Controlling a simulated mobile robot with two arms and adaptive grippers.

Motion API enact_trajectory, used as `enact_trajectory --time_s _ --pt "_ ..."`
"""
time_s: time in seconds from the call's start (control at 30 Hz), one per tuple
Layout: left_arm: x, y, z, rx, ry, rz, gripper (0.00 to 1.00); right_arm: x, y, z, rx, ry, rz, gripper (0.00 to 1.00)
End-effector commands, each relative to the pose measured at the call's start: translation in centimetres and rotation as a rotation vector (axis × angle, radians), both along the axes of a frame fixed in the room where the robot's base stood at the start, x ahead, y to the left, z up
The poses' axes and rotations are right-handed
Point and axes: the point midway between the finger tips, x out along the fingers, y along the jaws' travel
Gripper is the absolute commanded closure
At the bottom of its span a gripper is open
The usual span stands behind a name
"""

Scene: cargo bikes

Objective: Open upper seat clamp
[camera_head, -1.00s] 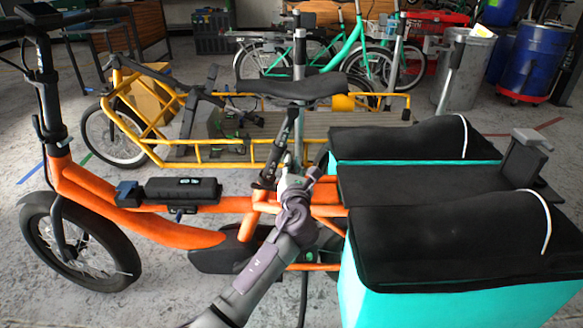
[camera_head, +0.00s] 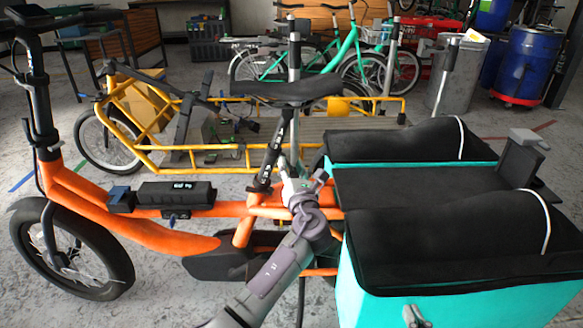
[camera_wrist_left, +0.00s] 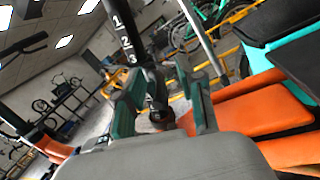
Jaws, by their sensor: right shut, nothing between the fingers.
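The orange cargo bike (camera_head: 150,225) has a black saddle (camera_head: 285,91) on a dark, tilted seat post (camera_head: 275,150). In the left wrist view the post (camera_wrist_left: 122,28) carries white numbers. My left gripper (camera_head: 287,168) is at the foot of this post. In the left wrist view its two green-grey fingers (camera_wrist_left: 160,100) are apart, with dark clamp parts (camera_wrist_left: 160,116) between them. I cannot tell whether they touch, nor see the clamp lever clearly. My right gripper (camera_head: 416,317) just shows at the bottom edge, in front of the turquoise box, shut and empty.
Turquoise boxes with black covers (camera_head: 460,240) fill the bike's rear, right of my left arm. A yellow cargo bike (camera_head: 190,150) stands behind. Blue barrels (camera_head: 530,62) and a grey bin (camera_head: 455,75) stand at the back right. Grey floor is free at the left.

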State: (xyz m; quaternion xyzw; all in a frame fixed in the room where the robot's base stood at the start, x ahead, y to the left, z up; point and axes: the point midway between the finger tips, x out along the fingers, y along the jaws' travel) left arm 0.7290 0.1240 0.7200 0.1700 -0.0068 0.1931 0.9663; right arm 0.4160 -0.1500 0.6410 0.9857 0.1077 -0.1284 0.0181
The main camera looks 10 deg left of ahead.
Motion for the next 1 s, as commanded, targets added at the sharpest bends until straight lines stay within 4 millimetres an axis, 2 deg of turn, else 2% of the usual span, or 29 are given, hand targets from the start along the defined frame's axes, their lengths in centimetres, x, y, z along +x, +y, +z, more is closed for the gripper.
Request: enact_trajectory --time_s 0.23,0.37,0.8,1.0 --pt "-0.1 0.0 0.0 0.001 0.0 0.002 0.62 0.0 0.0 0.0 0.0 0.0 0.0 1.0" --pt "-1.2 -0.5 -0.2 0.001 0.001 -0.001 0.62 0.0 0.0 0.0 0.0 0.0 0.0 1.0" --pt "-9.3 -3.8 -0.9 -0.003 0.002 -0.001 0.62 0.0 0.0 0.0 0.0 0.001 0.0 1.0" --pt "-10.9 -4.4 -0.9 0.0 0.0 0.0 0.62 0.0 0.0 0.0 0.0 0.001 0.0 1.0"
